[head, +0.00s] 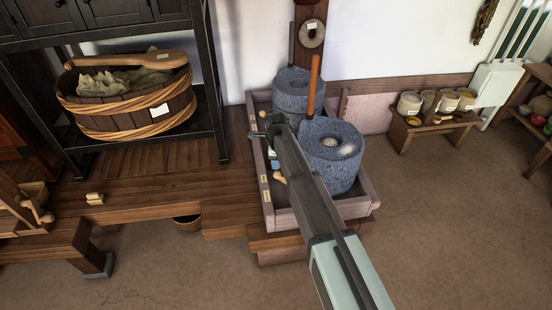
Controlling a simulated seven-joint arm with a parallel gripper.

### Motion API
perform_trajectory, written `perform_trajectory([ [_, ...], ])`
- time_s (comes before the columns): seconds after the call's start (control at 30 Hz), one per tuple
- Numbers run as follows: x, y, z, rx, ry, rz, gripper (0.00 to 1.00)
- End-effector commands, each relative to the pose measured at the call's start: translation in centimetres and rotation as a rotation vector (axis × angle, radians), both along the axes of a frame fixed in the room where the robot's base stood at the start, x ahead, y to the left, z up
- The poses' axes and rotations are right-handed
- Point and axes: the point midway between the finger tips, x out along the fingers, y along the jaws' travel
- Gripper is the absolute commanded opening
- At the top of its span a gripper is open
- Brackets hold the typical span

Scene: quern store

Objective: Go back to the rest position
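My arm reaches from the lower right up to the middle of the head view. My gripper (268,125) is at its far end, over the left side of a wooden tray (279,220). Its fingertips are small and dark here, and I cannot tell whether they are open or shut. A grey stone quern (330,180) with an upright orange-brown handle stands in the tray, just right of my arm. A second stone quern (297,88) stands behind it, above the gripper in the picture. My arm hides part of the tray and of the front quern.
A wooden tub (125,112) with cloth and a paddle sits on a dark rack at the left. A low bench (410,135) with several small pots stands at the right. Wooden platform boards (160,185) lie left of the tray. The floor (450,230) at the lower right is clear.

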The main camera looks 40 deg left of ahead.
Motion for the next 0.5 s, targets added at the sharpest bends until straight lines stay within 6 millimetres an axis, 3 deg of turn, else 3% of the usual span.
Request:
perform_trajectory([
  [0.37, 0.02, 0.0, -0.04, -0.001, 0.0, 0.004, 0.62],
  [0.5, 0.02, 0.0, -0.04, -0.013, -0.008, 0.079, 0.62],
])
